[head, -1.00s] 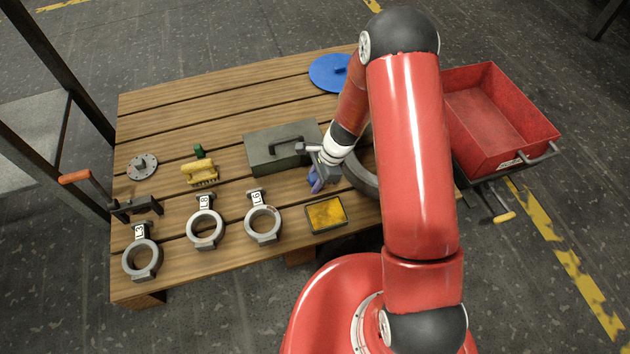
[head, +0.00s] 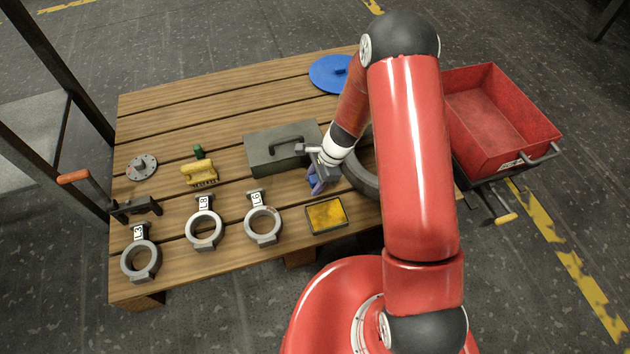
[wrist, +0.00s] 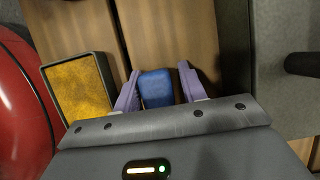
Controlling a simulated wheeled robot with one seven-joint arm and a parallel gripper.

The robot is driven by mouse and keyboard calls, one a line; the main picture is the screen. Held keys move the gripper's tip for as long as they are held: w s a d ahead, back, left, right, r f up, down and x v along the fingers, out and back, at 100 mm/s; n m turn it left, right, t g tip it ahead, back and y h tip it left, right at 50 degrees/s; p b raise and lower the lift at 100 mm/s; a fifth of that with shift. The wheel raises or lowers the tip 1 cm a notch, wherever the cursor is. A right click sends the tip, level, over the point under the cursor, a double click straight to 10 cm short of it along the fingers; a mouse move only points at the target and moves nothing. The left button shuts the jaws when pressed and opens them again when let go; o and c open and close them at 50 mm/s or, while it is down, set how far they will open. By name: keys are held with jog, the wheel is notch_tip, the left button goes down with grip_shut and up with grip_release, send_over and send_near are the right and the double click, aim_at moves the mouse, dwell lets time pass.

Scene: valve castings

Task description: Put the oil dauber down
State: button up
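The oil dauber appears to be the blue block (wrist: 157,88) in the wrist view, between my gripper's two purple fingers (wrist: 159,69). A gap shows between the block and the right finger, and the left finger is very close to it. The fingers look open around it. The block seems to be at the wooden tabletop, but its underside is hidden. In the head view my gripper (head: 317,183) is low over the table, between the grey-green box and the yellow pad tray. The dauber cannot be made out clearly there.
The grey-green box (head: 262,155) with a handle is close beside my gripper. The yellow pad tray (head: 326,214) lies nearer the front edge. Tagged ring castings (head: 203,230), a yellow brush (head: 199,173) and a blue disc (head: 328,75) are also on the table (head: 190,103). A red bin (head: 540,135) stands right.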

jog(key=shift+s+d+f, duration=0.2)
jog(key=shift+s+f, duration=0.25)
jog(key=shift+s, duration=0.05)
jog(key=shift+r, duration=0.25)
jog(key=s+d+r+n+t+h+p, duration=0.15)
jog(key=d+r+n, duration=0.25)
jog(key=r, duration=1.1)
jog(key=s+d+r+n+t+p, duration=0.1)
jog(key=s+d+r+n, duration=0.25)
jog(key=r, duration=1.15)
jog(key=s+d+r+n+t+h, duration=0.1)
jog(key=s+d+r+n+t, duration=0.1)
jog(key=s+r, duration=0.3)
jog(key=s+d+r+n+t+h, duration=0.1)
jog(key=s+d+r+n, duration=0.3)
jog(key=s, duration=0.6)
notch_tip(320, 180, up, 2)
jog(key=shift+r+n+t+h, duration=0.1)
jog(key=shift+n+t+h, duration=0.25)
jog(key=shift+n+t, duration=0.25)
jog(key=shift+w, duration=0.1)
